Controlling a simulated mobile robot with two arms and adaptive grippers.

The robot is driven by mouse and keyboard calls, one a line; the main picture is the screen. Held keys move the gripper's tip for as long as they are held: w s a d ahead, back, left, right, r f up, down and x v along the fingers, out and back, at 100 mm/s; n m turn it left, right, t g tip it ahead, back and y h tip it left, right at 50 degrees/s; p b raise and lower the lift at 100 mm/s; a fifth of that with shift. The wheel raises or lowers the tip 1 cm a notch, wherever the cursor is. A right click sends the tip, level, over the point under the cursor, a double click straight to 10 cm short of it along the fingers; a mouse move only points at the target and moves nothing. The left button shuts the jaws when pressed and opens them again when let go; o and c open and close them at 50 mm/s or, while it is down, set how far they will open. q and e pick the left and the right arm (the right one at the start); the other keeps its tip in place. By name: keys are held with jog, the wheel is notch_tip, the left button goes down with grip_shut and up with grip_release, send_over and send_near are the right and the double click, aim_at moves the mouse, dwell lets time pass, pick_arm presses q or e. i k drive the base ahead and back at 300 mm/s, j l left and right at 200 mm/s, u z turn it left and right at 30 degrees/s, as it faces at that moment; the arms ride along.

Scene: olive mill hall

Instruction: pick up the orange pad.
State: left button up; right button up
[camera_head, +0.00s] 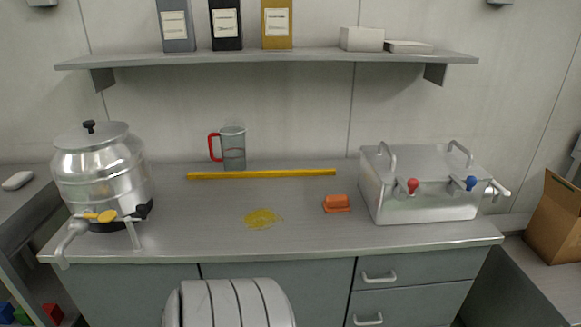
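The orange pad (336,203) lies on the grey worktop (310,228), right of the middle. It looks like a small block with a raised upper part on a flat base. It is just left of the metal box with taps and apart from it. Nothing covers it. Neither of my grippers shows in the head view.
A steel urn (100,170) with a yellow-handled tap stands left. A red-handled jug (233,148), a yellow strip (262,174) and a yellow spill (262,218) are mid-worktop. The metal box (425,188) with red and blue knobs stands right. A shelf (270,58) hangs above.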

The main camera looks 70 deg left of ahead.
aim_at(339, 203)
jog(key=u, duration=1.95)
